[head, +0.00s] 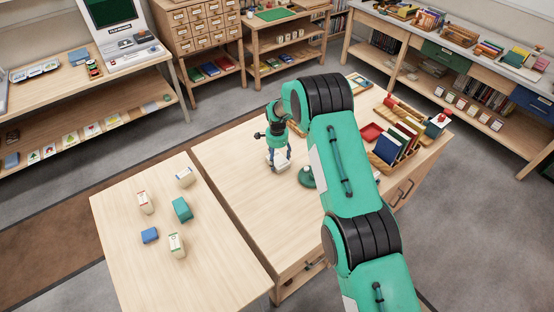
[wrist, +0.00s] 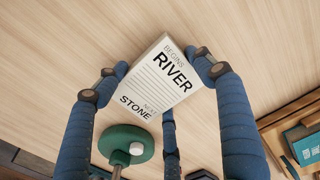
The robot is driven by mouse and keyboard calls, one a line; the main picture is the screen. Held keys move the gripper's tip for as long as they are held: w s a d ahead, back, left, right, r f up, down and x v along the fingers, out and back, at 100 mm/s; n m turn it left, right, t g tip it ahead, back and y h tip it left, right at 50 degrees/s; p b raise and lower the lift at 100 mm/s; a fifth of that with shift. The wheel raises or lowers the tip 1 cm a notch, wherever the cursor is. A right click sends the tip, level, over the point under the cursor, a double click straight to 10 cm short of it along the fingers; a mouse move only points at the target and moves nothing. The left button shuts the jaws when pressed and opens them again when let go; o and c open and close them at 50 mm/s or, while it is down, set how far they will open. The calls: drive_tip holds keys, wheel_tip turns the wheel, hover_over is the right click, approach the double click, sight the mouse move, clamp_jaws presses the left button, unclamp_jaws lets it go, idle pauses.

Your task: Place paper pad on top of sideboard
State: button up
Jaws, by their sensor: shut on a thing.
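The paper pad (wrist: 163,78) is a white block with printed lines and the words RIVER and STONE. It also shows in the head view (head: 277,165), low over the sideboard. My gripper (head: 279,156) is shut on it; in the wrist view blue fingers (wrist: 160,85) press on its sides. The sideboard (head: 237,163) is the pale wooden unit with drawers in the middle. I cannot tell whether the pad touches its top.
A round green object with a white knob (wrist: 125,144) stands close to the pad. A rack of books (head: 396,142) and a red tray (head: 371,132) are at the sideboard's right. The left table (head: 120,220) holds several small blocks. The sideboard's left part is clear.

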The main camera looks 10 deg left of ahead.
sight(277, 158)
drive_tip(key=shift+f, duration=0.1)
drive_tip(key=o, duration=1.2)
wheel_tip(277, 158, up, 12)
drive_tip(key=shift+r, duration=0.1)
idle(0.6)
drive_tip(key=shift+r, duration=0.1)
